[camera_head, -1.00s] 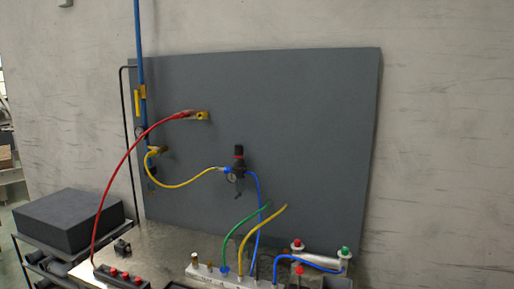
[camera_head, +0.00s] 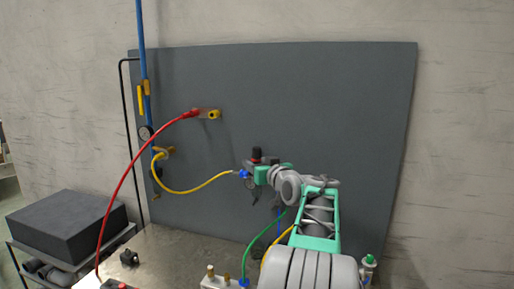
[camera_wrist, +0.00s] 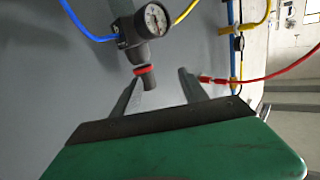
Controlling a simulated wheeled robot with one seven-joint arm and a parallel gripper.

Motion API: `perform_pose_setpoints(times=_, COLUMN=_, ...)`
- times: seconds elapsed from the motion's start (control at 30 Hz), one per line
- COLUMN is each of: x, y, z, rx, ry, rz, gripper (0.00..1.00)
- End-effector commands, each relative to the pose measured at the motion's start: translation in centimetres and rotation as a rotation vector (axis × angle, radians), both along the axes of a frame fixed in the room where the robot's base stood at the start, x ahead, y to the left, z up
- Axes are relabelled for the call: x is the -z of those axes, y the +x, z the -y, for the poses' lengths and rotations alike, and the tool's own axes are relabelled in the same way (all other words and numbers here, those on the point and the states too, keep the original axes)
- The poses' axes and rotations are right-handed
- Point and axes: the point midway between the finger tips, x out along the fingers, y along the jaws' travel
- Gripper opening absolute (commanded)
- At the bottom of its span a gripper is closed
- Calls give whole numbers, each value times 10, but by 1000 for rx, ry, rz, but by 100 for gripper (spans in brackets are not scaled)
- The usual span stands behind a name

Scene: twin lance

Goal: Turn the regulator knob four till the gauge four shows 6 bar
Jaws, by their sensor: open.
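The regulator on the grey panel has a black knob (camera_head: 256,153) on top, in the middle of the head view. No number labels show. Contact cannot be told. In the head view my gripper (camera_head: 262,173) covers part of the regulator.
A yellow hose (camera_head: 190,191) runs to the regulator's left side. A red hose (camera_head: 126,178) arches from a yellow valve (camera_head: 213,114) to the table. A green hose (camera_head: 263,238) rises beside my arm. A black box (camera_head: 68,225) stands at left. Upper panel is clear.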

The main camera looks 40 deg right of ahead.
Motion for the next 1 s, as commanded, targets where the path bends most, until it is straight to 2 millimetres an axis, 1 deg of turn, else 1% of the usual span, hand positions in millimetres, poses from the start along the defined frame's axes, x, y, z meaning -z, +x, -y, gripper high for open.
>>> perform_pose_setpoints(times=0.03, x=-8, y=-10, z=18, rx=18, ry=-13, rz=31, gripper=51)
perform_pose_setpoints(times=0.07, x=-12, y=-13, z=24, rx=23, ry=-19, rz=45, gripper=51)
perform_pose_setpoints(times=0.13, x=-16, y=-12, z=30, rx=25, ry=-27, rz=59, gripper=51)
perform_pose_setpoints(times=0.23, x=-19, y=2, z=35, rx=26, ry=-26, rz=61, gripper=51)
perform_pose_setpoints(times=0.4, x=-20, y=34, z=47, rx=24, ry=-26, rz=60, gripper=51)
perform_pose_setpoints(times=0.47, x=-19, y=42, z=52, rx=26, ry=-27, rz=59, gripper=51)
perform_pose_setpoints(times=0.6, x=-17, y=54, z=56, rx=27, ry=-27, rz=59, gripper=51)
perform_pose_setpoints(times=0.83, x=-15, y=56, z=57, rx=29, ry=-28, rz=59, gripper=51)
perform_pose_setpoints(times=0.87, x=-15, y=56, z=57, rx=28, ry=-28, rz=59, gripper=51)
perform_pose_setpoints(times=1.0, x=-16, y=56, z=57, rx=28, ry=-28, rz=59, gripper=39)
